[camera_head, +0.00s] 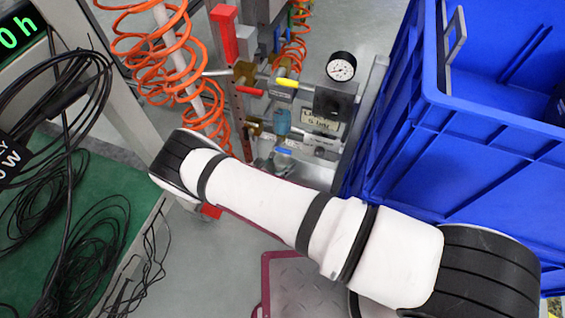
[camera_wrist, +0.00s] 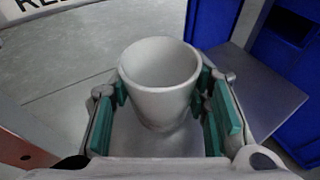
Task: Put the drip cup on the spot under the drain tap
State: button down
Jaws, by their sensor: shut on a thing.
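My gripper (camera_wrist: 168,100) is shut on the drip cup (camera_wrist: 160,98), a pale grey round cup. The green finger pads sit on its left and right sides. The cup is upright from the wrist camera's side, its open mouth showing and its inside looking empty. In the head view my arm covers the gripper and the cup. Valves with a red handle (camera_head: 249,91), a yellow handle (camera_head: 287,83) and a blue handle (camera_head: 283,151) are on the rack behind my arm. I cannot tell which is the drain tap, and the spot under it is not visible.
A large blue crate (camera_head: 400,110) stands at the right. A pressure gauge (camera_head: 341,66) and orange coiled hoses (camera_head: 165,50) are at the rack. Black cables (camera_head: 75,225) lie on a green surface at left. A grey plate (camera_wrist: 258,92) is right of the cup.

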jog(key=shift+f, duration=0.5)
dwell(0.3)
jog(key=c, duration=0.8)
grip_release()
jog(key=shift+v, duration=6.05)
jog(key=shift+s, duration=0.1)
